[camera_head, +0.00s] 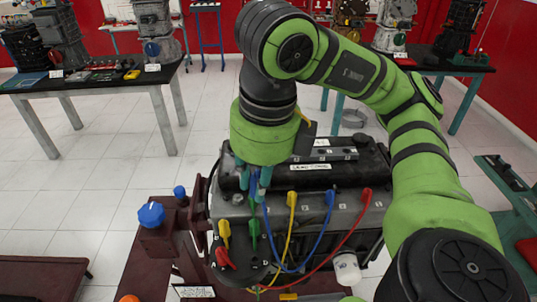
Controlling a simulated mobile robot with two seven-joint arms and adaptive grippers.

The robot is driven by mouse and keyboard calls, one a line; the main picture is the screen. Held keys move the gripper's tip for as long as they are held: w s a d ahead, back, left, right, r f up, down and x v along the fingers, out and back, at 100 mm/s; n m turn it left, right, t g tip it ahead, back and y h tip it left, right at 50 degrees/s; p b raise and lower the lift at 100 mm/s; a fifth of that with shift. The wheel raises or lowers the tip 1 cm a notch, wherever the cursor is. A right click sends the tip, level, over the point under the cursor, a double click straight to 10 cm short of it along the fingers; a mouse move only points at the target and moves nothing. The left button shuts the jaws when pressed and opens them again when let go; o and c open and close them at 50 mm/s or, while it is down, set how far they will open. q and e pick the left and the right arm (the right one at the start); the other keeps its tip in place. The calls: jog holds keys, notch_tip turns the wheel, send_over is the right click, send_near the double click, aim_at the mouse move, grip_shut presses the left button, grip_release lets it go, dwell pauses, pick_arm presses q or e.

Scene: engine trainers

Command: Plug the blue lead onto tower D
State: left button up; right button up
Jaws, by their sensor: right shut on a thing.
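My right gripper (256,185) points down over the left end of the engine, its teal fingers shut on the upper end of the blue lead (266,228). The fingers mostly hide the held end. The blue cable hangs down, loops and rises to a blue boot (330,198) on the engine's top. Below and left of the fingers is a dark block, with a yellow boot (224,229), a red boot (223,258) and a green boot (253,229) at it. My left gripper is not in view.
The yellow lead (291,204) and red lead (366,196) also run to the engine's top (345,213), close to the blue cable. A blue knob (151,214) stands on the dark red stand at left. A table (110,84) with parts is farther back.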

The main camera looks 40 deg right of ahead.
jog(key=shift+s+a, duration=0.2)
jog(key=shift+a, duration=0.75)
notch_tip(320, 180, down, 11)
jog(key=b, duration=1.1)
jog(key=shift+d, duration=0.1)
grip_shut()
jog(key=shift+p, duration=0.55)
jog(key=shift+f, duration=0.1)
